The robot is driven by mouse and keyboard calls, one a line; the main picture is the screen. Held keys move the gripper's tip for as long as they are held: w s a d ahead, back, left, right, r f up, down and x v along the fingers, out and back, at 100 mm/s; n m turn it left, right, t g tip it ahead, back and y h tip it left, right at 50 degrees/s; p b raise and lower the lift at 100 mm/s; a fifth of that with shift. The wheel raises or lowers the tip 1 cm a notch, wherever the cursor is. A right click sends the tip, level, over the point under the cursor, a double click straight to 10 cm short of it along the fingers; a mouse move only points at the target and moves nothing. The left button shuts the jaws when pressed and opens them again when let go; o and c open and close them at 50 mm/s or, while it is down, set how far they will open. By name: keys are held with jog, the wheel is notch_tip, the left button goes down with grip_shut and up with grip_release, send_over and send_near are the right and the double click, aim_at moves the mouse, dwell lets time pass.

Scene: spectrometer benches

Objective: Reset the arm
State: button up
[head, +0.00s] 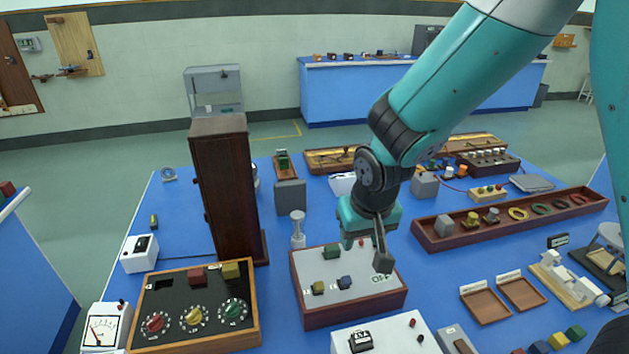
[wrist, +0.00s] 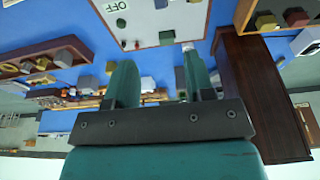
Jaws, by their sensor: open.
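My gripper (head: 366,248) hangs from my teal arm over the middle of the blue bench, above and near the far right edge of a wooden-framed white panel (head: 375,303). In the wrist view my gripper (wrist: 163,82) shows its two teal fingers apart, with nothing between them. The white panel with its OFF label also shows in the wrist view (wrist: 150,22), past the fingertips.
A tall dark wooden cabinet (head: 222,190) stands left of my arm. A black panel with knobs (head: 175,320) lies front left. A long wooden tray (head: 470,236) with several parts lies right. Small empty trays (head: 485,306) lie front right. Bare blue bench shows between them.

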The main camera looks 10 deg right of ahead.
jog(key=s+a+r+n+g+y+b, duration=0.1)
jog(key=s+a+r+n+y, duration=0.1)
jog(key=s+r, duration=0.3)
jog(key=s+a+r+n+g+y+b, duration=0.1)
jog(key=s+r+n, duration=0.4)
jog(key=s, duration=0.9)
jog(key=shift+a+r+g+y, duration=0.4)
jog(key=shift+a+r+y, duration=0.2)
jog(key=shift+a+r, duration=0.25)
jog(key=shift+a, duration=0.1)
